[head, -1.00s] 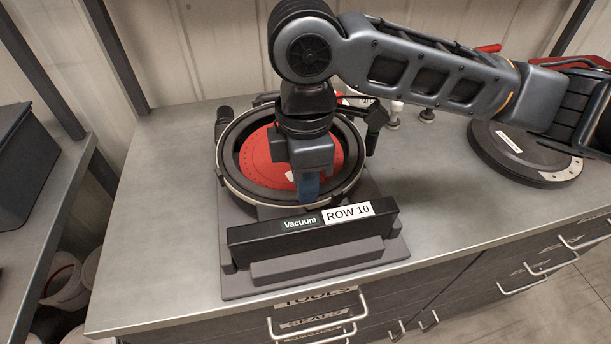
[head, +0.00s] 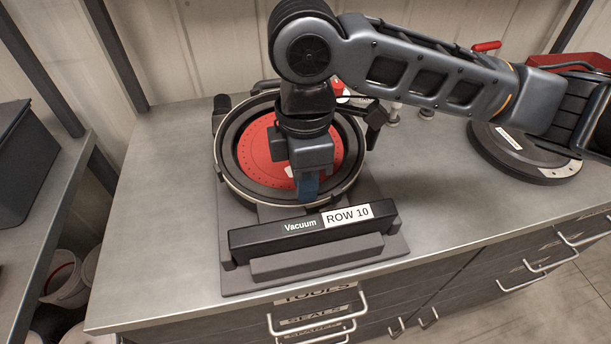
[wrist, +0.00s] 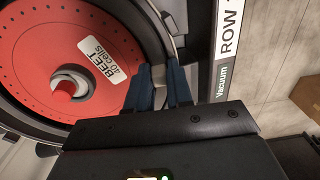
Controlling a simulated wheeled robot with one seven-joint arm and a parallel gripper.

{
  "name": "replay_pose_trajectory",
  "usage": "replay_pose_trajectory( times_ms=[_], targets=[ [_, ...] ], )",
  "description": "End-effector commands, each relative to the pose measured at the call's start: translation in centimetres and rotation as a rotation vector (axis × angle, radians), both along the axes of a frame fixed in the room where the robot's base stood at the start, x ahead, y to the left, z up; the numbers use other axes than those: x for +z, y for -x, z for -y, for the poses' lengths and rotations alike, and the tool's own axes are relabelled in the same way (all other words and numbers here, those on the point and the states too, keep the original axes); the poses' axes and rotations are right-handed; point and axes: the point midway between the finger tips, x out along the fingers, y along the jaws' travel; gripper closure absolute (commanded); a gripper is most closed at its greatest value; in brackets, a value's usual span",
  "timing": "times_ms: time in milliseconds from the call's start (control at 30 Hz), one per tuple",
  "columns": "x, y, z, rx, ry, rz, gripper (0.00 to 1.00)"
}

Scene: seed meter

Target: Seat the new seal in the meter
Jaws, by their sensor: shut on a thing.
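The meter is a round dark housing with a pale rim (head: 226,181), mounted on a grey stand on the bench. Inside it is a red perforated disc (head: 257,150), labelled "BEET 40 cells" in the wrist view (wrist: 55,50). My gripper (head: 308,193) is at the housing's near edge. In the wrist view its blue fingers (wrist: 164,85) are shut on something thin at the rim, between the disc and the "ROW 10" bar. The fingers mostly hide it, and I cannot tell the new seal apart from the rim.
A black bar (head: 265,238) labelled "Vacuum ROW 10" crosses the stand's front. A dark round lid (head: 510,160) lies at the right. Small white-topped parts and a red-handled tool (head: 487,46) are behind it. The bench middle (head: 430,190) is clear.

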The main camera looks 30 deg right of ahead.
Motion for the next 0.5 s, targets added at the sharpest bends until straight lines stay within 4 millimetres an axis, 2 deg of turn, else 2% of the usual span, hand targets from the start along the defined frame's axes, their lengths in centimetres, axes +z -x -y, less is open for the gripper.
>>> replay_pose_trajectory(
  times_ms=[33,500],
  targets=[
    [-0.99,-0.27,0.31,-0.013,0.009,-0.001,1.00],
    [-1.33,-0.29,0.34,-0.013,0.008,-0.002,1.00]
  ],
)
